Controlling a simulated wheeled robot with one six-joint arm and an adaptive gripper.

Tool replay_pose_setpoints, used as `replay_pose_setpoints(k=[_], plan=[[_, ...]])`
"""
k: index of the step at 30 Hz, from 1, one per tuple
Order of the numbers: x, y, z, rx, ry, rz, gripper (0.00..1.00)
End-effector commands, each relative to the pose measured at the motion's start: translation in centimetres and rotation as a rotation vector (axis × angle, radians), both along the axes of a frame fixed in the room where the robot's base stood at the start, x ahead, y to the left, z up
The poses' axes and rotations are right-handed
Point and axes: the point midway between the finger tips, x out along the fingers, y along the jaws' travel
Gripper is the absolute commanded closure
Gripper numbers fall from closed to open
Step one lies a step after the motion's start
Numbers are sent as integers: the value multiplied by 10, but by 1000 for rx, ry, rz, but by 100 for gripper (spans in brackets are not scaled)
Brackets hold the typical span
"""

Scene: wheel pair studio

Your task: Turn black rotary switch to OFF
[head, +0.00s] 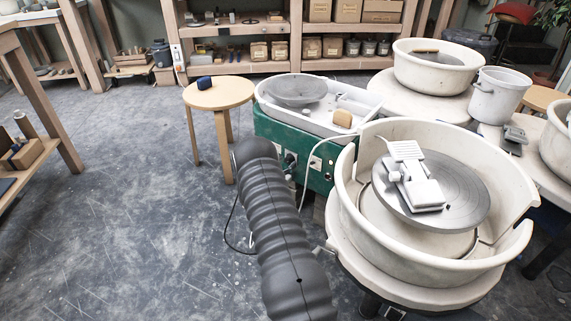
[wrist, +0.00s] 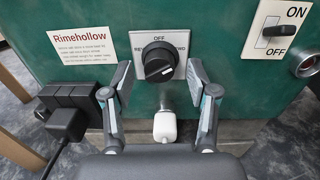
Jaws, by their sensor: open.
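In the wrist view a black rotary switch (wrist: 159,62) sits on a light plate (wrist: 181,44) on a green panel. The plate reads OFF at the top, with partly covered words to the left and right. A short white mark shows on the lower right of the knob; its exact setting is hard to tell. My gripper (wrist: 160,78) is open, with one finger on each side of the knob. Both fingers appear apart from it, and nothing is between them but the knob. In the head view my arm hides the gripper; the green wheel housing (head: 268,132) shows beside it.
An ON/OFF switch (wrist: 276,31) is at the right of the panel. A black plug (wrist: 66,122) and socket block are at lower left, under a Rimehollow label (wrist: 84,42). A white rounded part (wrist: 165,126) sits below the knob. A cream wheel basin (head: 347,215) stands right of my arm.

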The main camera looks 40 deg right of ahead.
Motion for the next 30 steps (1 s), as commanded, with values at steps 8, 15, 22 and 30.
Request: replay_pose_setpoints(k=[8,15,22,30], plan=[[2,-5,0,1,0,1,41],[2,-4,0,0,0,1,76],[2,-4,0,0,1,1,100],[2,-4,-1,-15,56,1,100]])
